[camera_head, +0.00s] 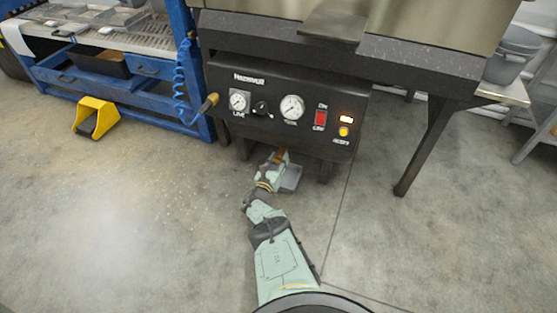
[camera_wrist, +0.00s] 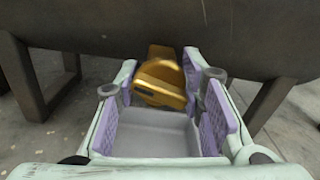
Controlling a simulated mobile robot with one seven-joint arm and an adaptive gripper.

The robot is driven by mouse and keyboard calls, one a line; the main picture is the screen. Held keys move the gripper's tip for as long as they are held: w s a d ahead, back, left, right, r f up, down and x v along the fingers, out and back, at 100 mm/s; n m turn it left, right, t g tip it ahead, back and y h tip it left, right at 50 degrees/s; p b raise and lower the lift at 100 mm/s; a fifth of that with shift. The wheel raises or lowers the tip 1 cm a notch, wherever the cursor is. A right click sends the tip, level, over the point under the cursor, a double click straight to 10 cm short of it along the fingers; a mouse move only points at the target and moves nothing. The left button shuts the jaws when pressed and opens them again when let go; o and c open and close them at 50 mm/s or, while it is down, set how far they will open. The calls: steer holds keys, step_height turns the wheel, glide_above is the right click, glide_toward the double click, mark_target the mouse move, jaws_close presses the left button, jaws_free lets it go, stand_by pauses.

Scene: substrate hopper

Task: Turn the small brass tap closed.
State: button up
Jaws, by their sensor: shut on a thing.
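The small brass tap (camera_wrist: 160,84) sits under the dark body of the machine. In the wrist view its rounded yellow handle lies between the two purple-padded fingers of my gripper (camera_wrist: 165,90), which is shut on it. A brass stem shows behind the handle. In the head view my gripper (camera_head: 277,165) reaches in just below the front panel, and only a small brownish bit of the tap (camera_head: 280,155) shows there. The head view is too small to tell the handle's angle.
The black control panel (camera_head: 258,123) with gauges and a red switch hangs above my gripper. Dark legs (camera_wrist: 20,80) stand on both sides. A blue coiled hose (camera_head: 182,80) and a brass-coloured fitting (camera_head: 208,103) are at the panel's left. The floor in front is clear.

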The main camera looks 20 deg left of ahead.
steer(key=shift+m+b, duration=0.45)
steer(key=shift+m, duration=2.45)
steer(key=o, duration=1.1)
steer(key=shift+o, duration=0.2)
steer(key=shift+s, duration=0.1)
steer(key=shift+s+f, duration=0.1)
steer(key=shift+s, duration=0.45)
steer(key=s, duration=1)
steer(key=shift+s+a, duration=0.2)
steer(key=shift+s, duration=0.2)
